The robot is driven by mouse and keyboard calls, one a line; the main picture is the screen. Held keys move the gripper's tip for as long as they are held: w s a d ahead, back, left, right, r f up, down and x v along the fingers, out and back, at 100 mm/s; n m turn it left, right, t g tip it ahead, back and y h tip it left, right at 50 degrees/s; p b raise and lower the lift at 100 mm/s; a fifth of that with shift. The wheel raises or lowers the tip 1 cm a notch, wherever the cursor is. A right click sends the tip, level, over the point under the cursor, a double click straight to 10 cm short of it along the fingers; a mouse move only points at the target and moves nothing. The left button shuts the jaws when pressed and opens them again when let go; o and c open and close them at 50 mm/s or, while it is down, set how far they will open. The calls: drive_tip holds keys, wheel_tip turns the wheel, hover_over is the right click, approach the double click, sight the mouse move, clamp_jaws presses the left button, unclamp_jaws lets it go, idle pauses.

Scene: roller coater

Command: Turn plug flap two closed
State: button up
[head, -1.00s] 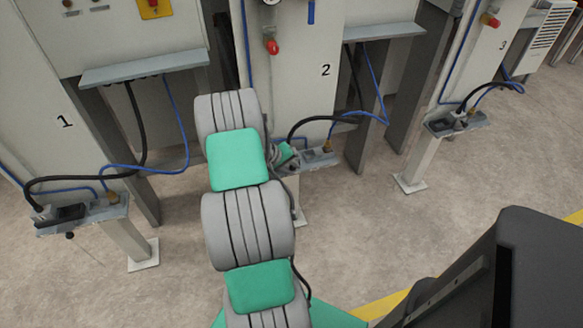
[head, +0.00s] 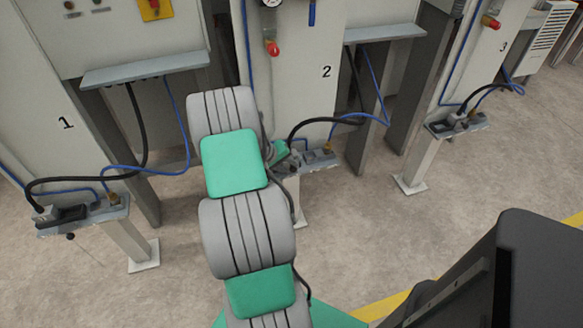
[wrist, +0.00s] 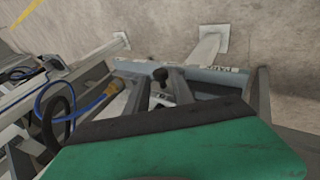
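Station two, marked "2" (head: 326,72), has a small grey shelf (head: 322,160) on a post, with a black cable and a blue hose running to it. My arm hides the shelf's left part, so its plug flap cannot be made out in the head view. My gripper (wrist: 160,92) is down at this shelf, which shows in the wrist view (wrist: 215,80). Its two grey fingers stand apart, with a black knob (wrist: 160,75) and a small pale part seen between them. I cannot tell whether they touch either. The green gripper body hides much below.
Station one's shelf (head: 112,212) is at the left, with a black box and cables. Station three's shelf (head: 470,128) is at the right. Blue hoses and black cables loop close to my gripper. The concrete floor (head: 345,230) in front is clear.

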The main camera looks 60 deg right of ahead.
drive_tip(key=shift+v, duration=2.4)
